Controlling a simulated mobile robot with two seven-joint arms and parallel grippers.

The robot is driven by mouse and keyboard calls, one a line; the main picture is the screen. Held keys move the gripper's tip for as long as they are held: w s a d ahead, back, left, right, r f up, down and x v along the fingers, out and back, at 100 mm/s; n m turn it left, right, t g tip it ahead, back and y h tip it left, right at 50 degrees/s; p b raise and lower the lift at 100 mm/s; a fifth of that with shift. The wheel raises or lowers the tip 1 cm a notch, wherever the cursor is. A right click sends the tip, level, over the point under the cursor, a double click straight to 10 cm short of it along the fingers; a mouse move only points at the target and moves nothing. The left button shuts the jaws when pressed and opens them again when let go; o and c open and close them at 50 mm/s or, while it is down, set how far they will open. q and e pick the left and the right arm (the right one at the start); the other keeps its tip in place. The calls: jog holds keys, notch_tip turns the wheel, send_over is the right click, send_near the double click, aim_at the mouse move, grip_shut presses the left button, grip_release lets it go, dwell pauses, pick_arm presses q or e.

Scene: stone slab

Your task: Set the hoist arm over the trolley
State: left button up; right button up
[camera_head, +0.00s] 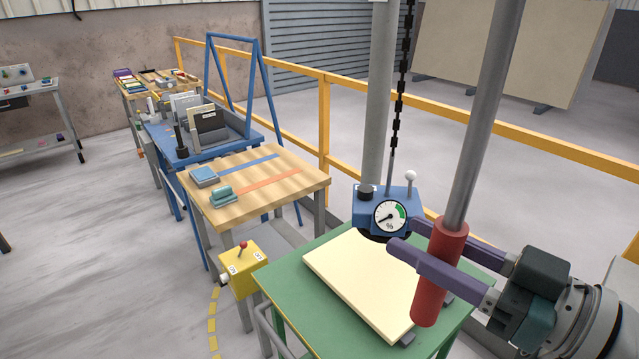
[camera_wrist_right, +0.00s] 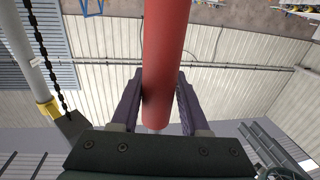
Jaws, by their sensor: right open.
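A grey pole with a red grip sleeve (camera_head: 431,289) slants down at the right; it looks like the hoist arm's handle. My right gripper (camera_head: 407,234) is open, its purple fingers on either side of the red sleeve. The sleeve also runs between the fingers in the right wrist view (camera_wrist_right: 165,45); contact cannot be told. A blue lifting head (camera_head: 372,207) with a dial hangs on a black chain above a cream slab (camera_head: 345,275) on a green table (camera_head: 285,290). A blue A-frame stand (camera_head: 258,95), possibly the trolley, stands farther back. My left gripper is out of view.
A yellow control box (camera_head: 241,268) with a red lever stands left of the green table. A wooden-topped table (camera_head: 290,180) stands between the green table and the blue stand. A yellow railing (camera_head: 440,107) and a grey post (camera_head: 378,100) are behind. Open floor lies left.

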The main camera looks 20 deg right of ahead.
jog(key=shift+o, duration=0.7)
jog(key=shift+s+f, duration=0.1)
jog(key=shift+s, duration=0.05)
jog(key=shift+o, duration=1)
jog(key=shift+d, duration=0.1)
jog(key=b+v, duration=0.1)
jog(key=v, duration=0.8)
jog(key=shift+s+b, duration=0.3)
jog(key=shift+s, duration=0.05)
jog(key=shift+d, duration=0.1)
